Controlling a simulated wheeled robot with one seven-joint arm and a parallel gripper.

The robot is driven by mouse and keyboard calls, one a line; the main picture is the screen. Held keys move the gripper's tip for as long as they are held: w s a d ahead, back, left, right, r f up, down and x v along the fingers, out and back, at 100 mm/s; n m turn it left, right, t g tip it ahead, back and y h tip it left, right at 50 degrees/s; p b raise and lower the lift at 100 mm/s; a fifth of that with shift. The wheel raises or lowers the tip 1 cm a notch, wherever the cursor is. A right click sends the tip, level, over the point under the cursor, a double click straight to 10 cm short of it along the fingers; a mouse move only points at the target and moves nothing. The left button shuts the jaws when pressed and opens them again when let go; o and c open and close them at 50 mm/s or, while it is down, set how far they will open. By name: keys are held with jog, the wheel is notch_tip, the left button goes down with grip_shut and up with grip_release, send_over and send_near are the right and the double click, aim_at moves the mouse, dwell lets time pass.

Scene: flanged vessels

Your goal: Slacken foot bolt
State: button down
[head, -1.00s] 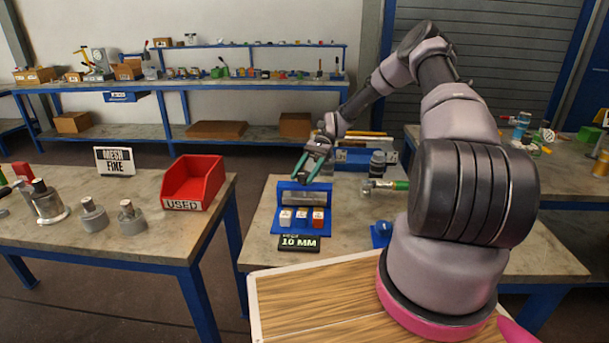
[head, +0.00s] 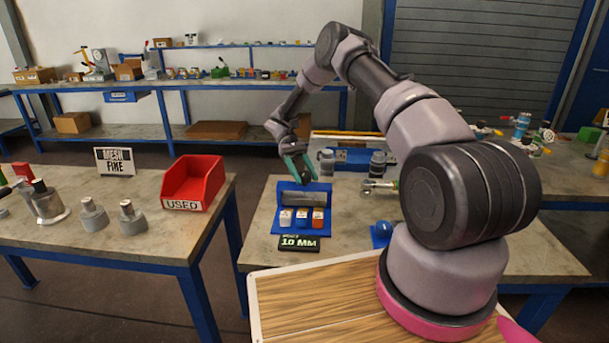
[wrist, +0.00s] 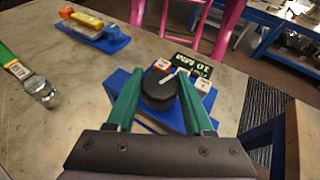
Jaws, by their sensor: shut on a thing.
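My gripper (head: 299,176) has green fingers and is just above the blue stand (head: 316,226) on the near bench. The head view hides the knob behind the fingers. I cannot pick out a foot bolt.
Grey vessels (head: 378,164) and a green-handled tool (wrist: 18,67) are on the same bench. A blue holder with orange and yellow parts (wrist: 92,32) is to one side. The left bench has a red "USED" bin (head: 192,182) and several grey flanged vessels (head: 131,218).

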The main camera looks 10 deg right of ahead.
jog(key=shift+n+t+h, duration=0.5)
jog(key=shift+n+h, duration=1)
jog(key=shift+h, duration=0.2)
jog(key=shift+c, duration=1.5)
grip_release()
jog(key=shift+f, duration=0.1)
jog(key=v, duration=0.7)
jog(key=shift+a, duration=0.2)
jog(key=shift+w, duration=0.15)
